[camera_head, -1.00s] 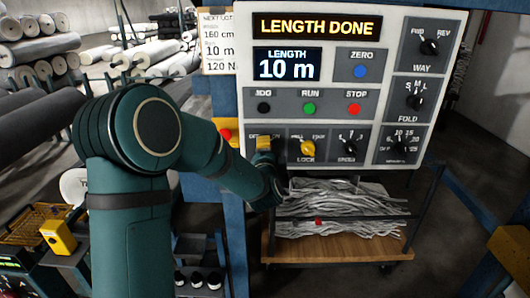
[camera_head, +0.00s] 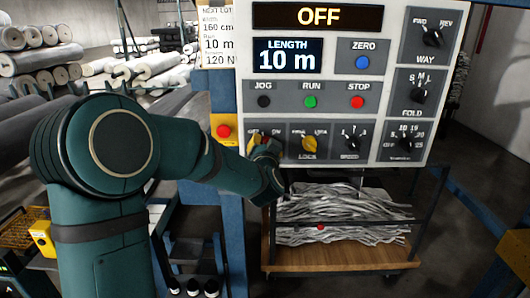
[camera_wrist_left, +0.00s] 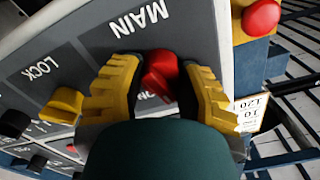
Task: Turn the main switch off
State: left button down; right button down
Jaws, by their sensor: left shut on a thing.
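The control panel (camera_head: 380,97) stands in front of me, and its upper display (camera_head: 317,17) reads OFF. The main switch is a red knob (camera_wrist_left: 160,72) under the label MAIN in the left wrist view. My left gripper (camera_wrist_left: 160,86) has its yellow fingers on either side of the knob, shut on it. In the head view my left gripper (camera_head: 263,148) is at the panel's lower left and largely hides the knob. My right gripper is not in view.
The yellow LOCK knob (camera_head: 310,144) is just right of the main switch. A red button on a yellow box (camera_head: 224,131) is close to its left. A cart with grey strips (camera_head: 335,258) stands below the panel. Rolls (camera_head: 40,65) lie at the far left.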

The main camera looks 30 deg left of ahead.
pick_arm(q)
jog(key=n+b, duration=0.2)
jog(key=n, duration=0.2)
jog(key=shift+n+b, duration=0.7)
jog(key=shift+n, duration=0.3)
jog(key=shift+r, duration=0.1)
jog(key=c, duration=0.5)
grip_release()
jog(key=v, duration=1.2)
